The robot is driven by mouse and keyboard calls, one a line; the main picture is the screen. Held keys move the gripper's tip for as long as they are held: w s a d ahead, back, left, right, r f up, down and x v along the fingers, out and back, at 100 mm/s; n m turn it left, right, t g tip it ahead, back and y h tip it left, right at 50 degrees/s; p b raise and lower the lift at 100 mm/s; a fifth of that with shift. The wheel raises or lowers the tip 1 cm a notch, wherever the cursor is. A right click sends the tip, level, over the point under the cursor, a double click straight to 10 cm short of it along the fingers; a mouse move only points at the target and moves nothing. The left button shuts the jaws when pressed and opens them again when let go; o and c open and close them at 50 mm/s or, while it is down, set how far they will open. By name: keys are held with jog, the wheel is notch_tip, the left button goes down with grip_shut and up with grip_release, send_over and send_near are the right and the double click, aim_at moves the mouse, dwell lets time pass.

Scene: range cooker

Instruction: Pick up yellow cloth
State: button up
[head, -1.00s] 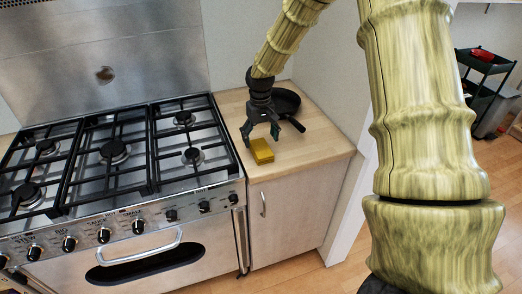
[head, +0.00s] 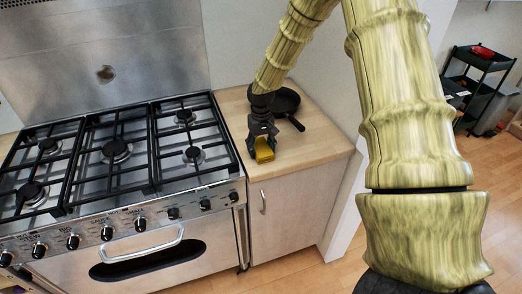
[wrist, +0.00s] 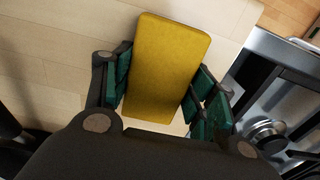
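The yellow cloth (head: 264,153) is a folded, block-like piece on the wooden counter right of the cooker. My gripper (head: 262,144) is down over it in the head view. In the wrist view the cloth (wrist: 165,65) lies between the two green-padded fingers of my gripper (wrist: 160,88), one along each long side. The fingers are spread about the cloth's width and look very close to its sides. I see no clear grip on it. The cloth's underside is hidden.
A black pan (head: 287,103) stands on the counter just behind my gripper. The cooker (head: 120,170) with black grates adjoins the counter on the left. The wooden counter (head: 320,146) is clear at the right front.

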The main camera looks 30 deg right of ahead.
aim_at(261, 146)
jog(key=c, duration=0.3)
jog(key=shift+r+b, duration=0.85)
jog(key=shift+r, duration=0.7)
jog(key=s+a+r+b, duration=0.2)
jog(key=s+a+b, duration=0.2)
jog(key=s+a, duration=0.6)
jog(key=shift+s+a+b, duration=0.3)
jog(key=shift+s, duration=0.75)
